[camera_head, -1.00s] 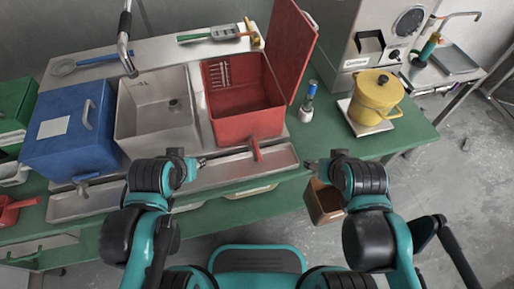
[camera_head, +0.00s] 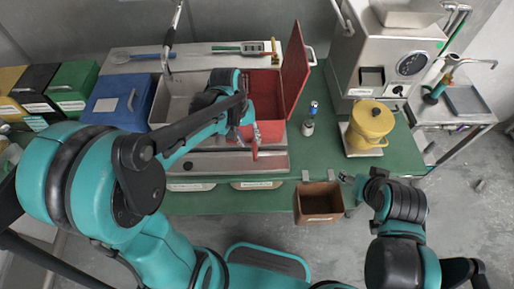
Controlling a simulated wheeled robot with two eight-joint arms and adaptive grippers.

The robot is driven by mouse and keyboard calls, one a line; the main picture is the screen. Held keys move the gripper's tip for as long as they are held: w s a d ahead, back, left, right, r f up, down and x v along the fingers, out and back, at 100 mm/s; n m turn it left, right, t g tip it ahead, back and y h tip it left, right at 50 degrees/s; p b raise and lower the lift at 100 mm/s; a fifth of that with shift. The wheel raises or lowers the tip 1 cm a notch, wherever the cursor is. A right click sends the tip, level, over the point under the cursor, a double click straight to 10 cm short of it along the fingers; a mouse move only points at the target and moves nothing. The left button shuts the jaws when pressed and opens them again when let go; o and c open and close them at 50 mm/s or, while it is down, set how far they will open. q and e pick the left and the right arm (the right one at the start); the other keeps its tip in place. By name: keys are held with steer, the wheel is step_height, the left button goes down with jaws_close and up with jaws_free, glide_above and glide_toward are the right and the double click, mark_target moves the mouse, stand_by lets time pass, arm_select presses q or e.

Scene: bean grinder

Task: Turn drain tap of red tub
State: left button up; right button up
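The red tub (camera_head: 267,92) stands on the green bench with its red lid (camera_head: 296,66) raised at its right side. The tub's red drain tap handle (camera_head: 255,147) sticks out from its front, pointing toward me over a metal trough. My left arm reaches across the grey tub, and my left gripper (camera_head: 238,134) is at the front of the red tub, just left of the tap handle. Whether it touches the handle, and how far its fingers are apart, I cannot tell. My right gripper (camera_head: 347,179) is away from the tub, near the bench's front edge, its fingers too small to judge.
The grey tub (camera_head: 171,100) and a blue box (camera_head: 120,101) stand left of the red tub. A small blue-topped bottle (camera_head: 310,118) and a yellow pot (camera_head: 371,122) stand to the right. An open brown box (camera_head: 319,203) is at the bench's front edge.

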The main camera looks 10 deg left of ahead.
mark_target(255, 151)
arm_select(q)
steer(key=f, duration=0.2)
steer(key=f+b, duration=0.1)
steer(key=f, duration=0.1)
steer(key=d+f+b, duration=0.1)
steer(key=f, duration=0.1)
steer(key=shift+w+f, duration=0.2)
steer(key=shift+d, duration=0.1)
jaws_close()
